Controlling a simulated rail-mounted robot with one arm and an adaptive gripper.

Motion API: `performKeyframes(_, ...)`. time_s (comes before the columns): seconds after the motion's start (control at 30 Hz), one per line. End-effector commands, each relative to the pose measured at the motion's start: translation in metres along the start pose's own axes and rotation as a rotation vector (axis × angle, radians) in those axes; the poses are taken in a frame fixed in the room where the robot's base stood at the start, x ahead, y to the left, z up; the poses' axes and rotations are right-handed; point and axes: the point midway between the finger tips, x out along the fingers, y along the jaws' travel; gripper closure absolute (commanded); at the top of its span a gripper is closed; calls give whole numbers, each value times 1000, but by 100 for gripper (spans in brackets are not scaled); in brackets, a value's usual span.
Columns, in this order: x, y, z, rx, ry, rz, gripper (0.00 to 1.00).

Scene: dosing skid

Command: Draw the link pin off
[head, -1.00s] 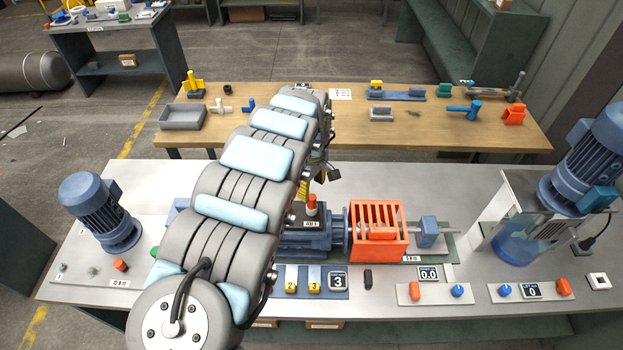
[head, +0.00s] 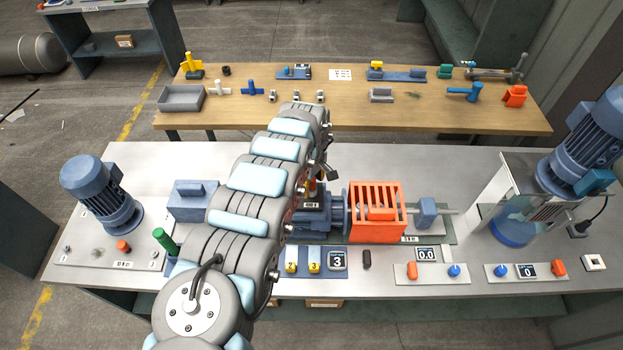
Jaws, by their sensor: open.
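My arm reaches away over the skid bench and hides much of its middle. Only a small dark part of my gripper (head: 328,171) shows at the far end of the arm, above the blue pump body (head: 318,222). The gripper is open. A small orange-red piece (head: 313,187) stands upright on top of the pump body, close below the gripper and partly covered by it. I cannot tell whether they touch. I cannot make out the link pin for certain.
An orange slotted guard (head: 377,212) stands just right of the pump, with a blue block (head: 427,212) on the shaft beyond. Blue motors stand at left (head: 101,194) and right (head: 592,148). A green-capped part (head: 164,239) is near my arm. The wooden table (head: 350,120) behind holds loose parts.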

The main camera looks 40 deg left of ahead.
Motion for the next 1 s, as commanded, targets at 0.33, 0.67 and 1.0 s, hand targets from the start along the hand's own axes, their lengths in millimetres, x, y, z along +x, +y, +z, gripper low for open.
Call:
performKeyframes(0.33, 3, 0, -1, -1, 1, 0, 40)
performKeyframes(0.67, 2, 0, -1, -1, 1, 0, 100)
performKeyframes(1.0, -1, 0, -1, -1, 1, 1, 100)
